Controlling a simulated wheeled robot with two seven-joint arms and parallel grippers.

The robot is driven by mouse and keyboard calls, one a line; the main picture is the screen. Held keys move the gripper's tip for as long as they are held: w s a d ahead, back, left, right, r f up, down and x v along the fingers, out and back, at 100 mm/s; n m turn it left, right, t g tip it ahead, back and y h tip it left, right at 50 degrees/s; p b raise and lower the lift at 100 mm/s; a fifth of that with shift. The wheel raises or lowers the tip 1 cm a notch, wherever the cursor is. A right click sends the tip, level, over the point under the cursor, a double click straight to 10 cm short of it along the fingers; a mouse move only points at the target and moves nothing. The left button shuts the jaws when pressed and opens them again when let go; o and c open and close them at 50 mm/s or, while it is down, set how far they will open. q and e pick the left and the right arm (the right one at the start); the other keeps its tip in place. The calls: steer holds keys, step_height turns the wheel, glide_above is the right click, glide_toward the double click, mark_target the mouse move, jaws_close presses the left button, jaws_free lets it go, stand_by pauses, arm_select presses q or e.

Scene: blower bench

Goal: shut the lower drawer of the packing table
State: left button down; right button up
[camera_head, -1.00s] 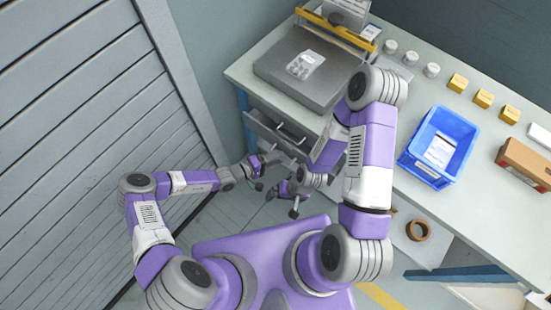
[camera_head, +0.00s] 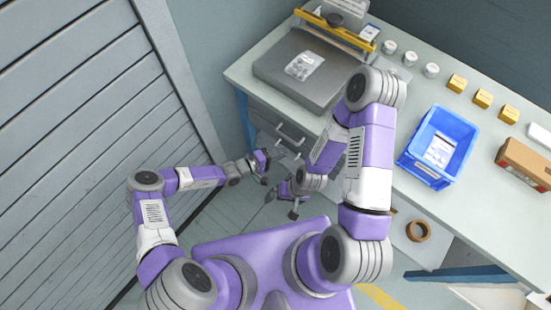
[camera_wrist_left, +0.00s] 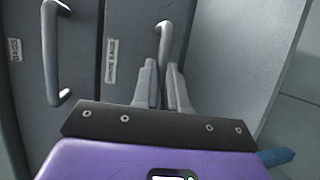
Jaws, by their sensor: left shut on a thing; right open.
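The packing table (camera_head: 245,76) has two grey drawers below its top. The upper drawer's handle (camera_head: 291,134) shows in the head view, and also in the left wrist view (camera_wrist_left: 57,55). The lower drawer (camera_wrist_left: 128,25), its label partly legible as "BAGS", fills the middle of the left wrist view. My left gripper (camera_wrist_left: 165,80) is shut on the lower drawer's handle (camera_wrist_left: 163,38); its fingers hide part of it. The lower drawer looks nearly in line with the upper one; any small gap is unclear. My right gripper (camera_head: 283,201) is open and empty, below the left one.
A tape roll (camera_head: 418,231) lies on a lower shelf. A slatted shutter (camera_head: 80,120) stands at left.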

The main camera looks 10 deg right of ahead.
arm_select(q)
steer(key=shift+w+d, duration=0.3)
steer(key=shift+d, duration=0.1)
steer(key=c, duration=1.2)
jaws_free()
steer(key=shift+w+d, duration=0.1)
steer(key=p+v, duration=0.2)
steer(key=v, duration=0.5)
steer(key=shift+a+r, duration=0.1)
steer(key=shift+a, duration=0.25)
